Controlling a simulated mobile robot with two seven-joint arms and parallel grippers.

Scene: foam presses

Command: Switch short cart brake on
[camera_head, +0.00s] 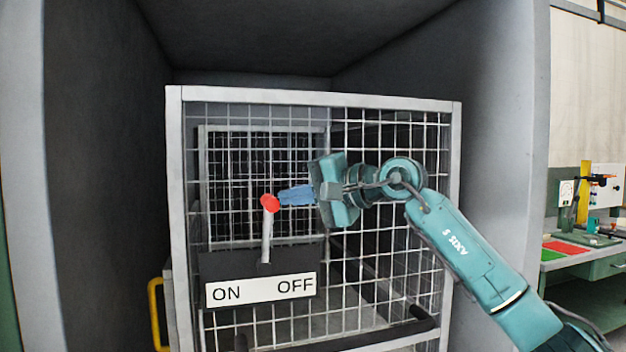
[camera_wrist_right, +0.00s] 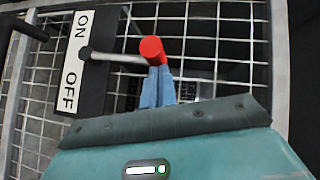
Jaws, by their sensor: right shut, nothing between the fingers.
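The brake lever (camera_head: 267,232) is a grey rod with a red knob (camera_head: 269,203), standing nearly upright above a white plate (camera_head: 260,290) that reads ON at left and OFF at right. The lever is mounted on the short cart (camera_head: 313,98), a wire-mesh cage. My right gripper (camera_head: 284,197) has its blue fingers shut and empty, just right of the red knob. In the right wrist view the fingertips (camera_wrist_right: 157,72) lie right against the red knob (camera_wrist_right: 152,49) or very close; I cannot tell if they touch. My left gripper is out of view.
The cart stands inside a dark grey bay with a wall (camera_head: 505,150) at right. A yellow handle (camera_head: 157,313) is at the cart's lower left. A black bar (camera_head: 350,341) crosses the cart's lower front. A workbench (camera_head: 583,262) stands beyond at far right.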

